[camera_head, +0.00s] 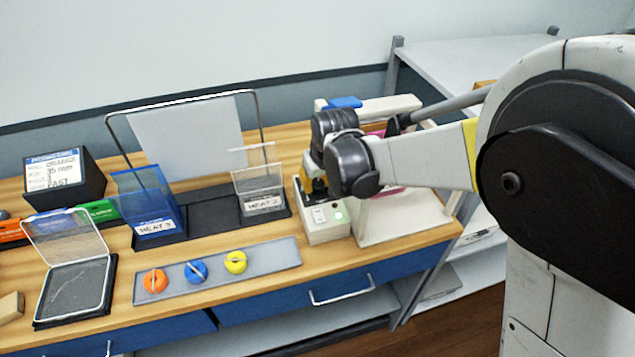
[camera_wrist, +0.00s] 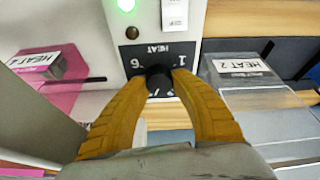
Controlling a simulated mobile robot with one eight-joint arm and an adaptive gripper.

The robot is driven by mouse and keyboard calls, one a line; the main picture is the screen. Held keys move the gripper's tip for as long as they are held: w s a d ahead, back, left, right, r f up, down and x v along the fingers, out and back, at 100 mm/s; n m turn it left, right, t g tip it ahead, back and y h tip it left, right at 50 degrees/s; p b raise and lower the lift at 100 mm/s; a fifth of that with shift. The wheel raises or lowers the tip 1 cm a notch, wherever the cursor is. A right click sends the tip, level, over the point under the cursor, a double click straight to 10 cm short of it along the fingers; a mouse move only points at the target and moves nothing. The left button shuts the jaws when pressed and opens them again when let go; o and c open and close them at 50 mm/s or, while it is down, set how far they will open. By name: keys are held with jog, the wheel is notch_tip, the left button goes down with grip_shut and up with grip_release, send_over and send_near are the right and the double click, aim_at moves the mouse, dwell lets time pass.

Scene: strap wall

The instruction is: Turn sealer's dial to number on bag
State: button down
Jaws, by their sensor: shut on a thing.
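The sealer (camera_head: 325,228) stands on the bench with a green light lit on its front; its panel (camera_wrist: 130,52) shows close in the wrist view. Its black dial (camera_wrist: 160,83) sits below the HEAT lettering, with 1 and 6 legible beside it. My gripper (camera_wrist: 159,76) is shut on the dial, one yellow finger on each side. The dial's pointer and its other numbers are mostly hidden. In the head view my arm covers much of the sealer.
A blue holder (camera_head: 150,212) labelled HEAT 3 and a clear holder (camera_head: 260,190) labelled HEAT 2 stand left of the sealer. A grey tray (camera_head: 215,270) with orange, blue and yellow round pieces lies in front. A black sign box (camera_head: 65,178) stands further left.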

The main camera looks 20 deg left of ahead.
jog(key=c, duration=1)
grip_release()
jog(key=shift+c, duration=0.2)
jog(key=v, duration=1.2)
jog(key=shift+a, duration=0.1)
